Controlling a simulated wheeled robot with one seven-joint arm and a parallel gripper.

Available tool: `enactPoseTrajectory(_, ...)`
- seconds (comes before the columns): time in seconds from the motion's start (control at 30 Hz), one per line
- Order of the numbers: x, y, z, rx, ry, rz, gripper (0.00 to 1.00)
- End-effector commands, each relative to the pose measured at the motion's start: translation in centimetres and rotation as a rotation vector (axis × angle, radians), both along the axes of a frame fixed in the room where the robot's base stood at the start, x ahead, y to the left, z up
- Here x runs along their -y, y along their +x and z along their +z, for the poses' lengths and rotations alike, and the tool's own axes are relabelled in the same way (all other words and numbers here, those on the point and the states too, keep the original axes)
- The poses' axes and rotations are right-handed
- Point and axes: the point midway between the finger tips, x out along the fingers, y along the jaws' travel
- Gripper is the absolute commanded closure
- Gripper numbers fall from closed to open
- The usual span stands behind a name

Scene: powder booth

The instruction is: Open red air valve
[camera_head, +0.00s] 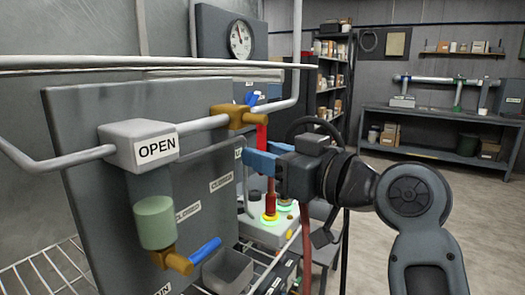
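The red air valve handle (262,134) hangs straight down from a brass valve body (238,116) on the grey pipe, so it stands across the pipe. My gripper (264,156) reaches in from the right at the handle's lower end. Its near blue finger covers the handle's lower part, and the far finger shows just right of the handle. The fingers are apart, and the handle appears to lie between them. I cannot tell whether they press on it. A "CLOSED" label (221,182) is on the grey panel (85,130) below.
A grey box marked "OPEN" (138,146) with a green bowl (155,222) and a blue-handled valve (205,250) stands left. A pressure gauge (240,40) is behind. A red post with a yellow ring (270,216) stands below my gripper. Floor at right is clear.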

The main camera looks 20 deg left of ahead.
Motion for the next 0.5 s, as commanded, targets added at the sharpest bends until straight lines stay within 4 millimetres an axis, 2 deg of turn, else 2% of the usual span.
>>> enactPoseTrajectory(0.13,-0.99,0.29,0.0,-0.001,0.0,0.001,0.62)
enactPoseTrajectory(0.4,-1.14,0.38,-0.06,0.0,0.0,0.0,0.62)
enactPoseTrajectory(0.5,-1.13,0.37,-0.06,0.0,0.0,0.0,0.69)
